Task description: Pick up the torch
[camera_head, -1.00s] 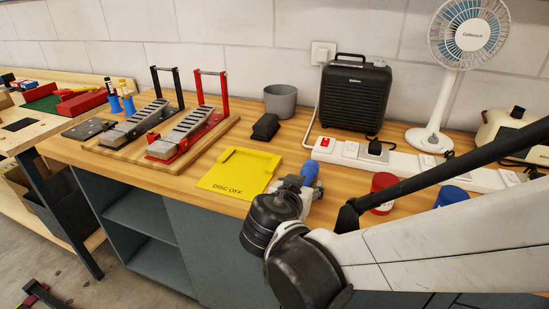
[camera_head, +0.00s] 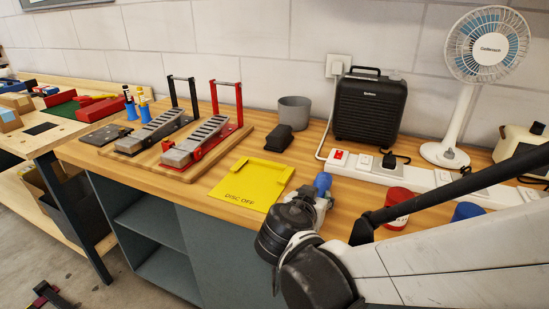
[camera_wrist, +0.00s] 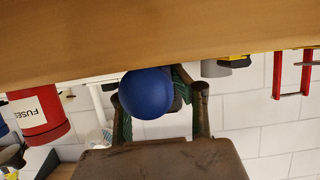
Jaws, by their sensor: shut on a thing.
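The torch shows as a rounded blue end (camera_head: 322,182) at the tip of my gripper (camera_head: 318,200) in the head view, over the front part of the wooden bench (camera_head: 352,205). In the wrist view the same torch (camera_wrist: 146,92) is a blue ball between the two dark fingers of my gripper (camera_wrist: 162,100). The fingers are shut on it. The rest of the torch is hidden behind the blue end and the gripper. I cannot tell whether it is clear of the bench top.
A yellow tray marked DISC OFF (camera_head: 240,192) lies just left of my gripper. A red can (camera_head: 397,208) and a blue can (camera_head: 467,211) stand to the right, close to my arm. A white power strip (camera_head: 420,180), black case (camera_head: 370,108) and grey cup (camera_head: 294,112) are behind.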

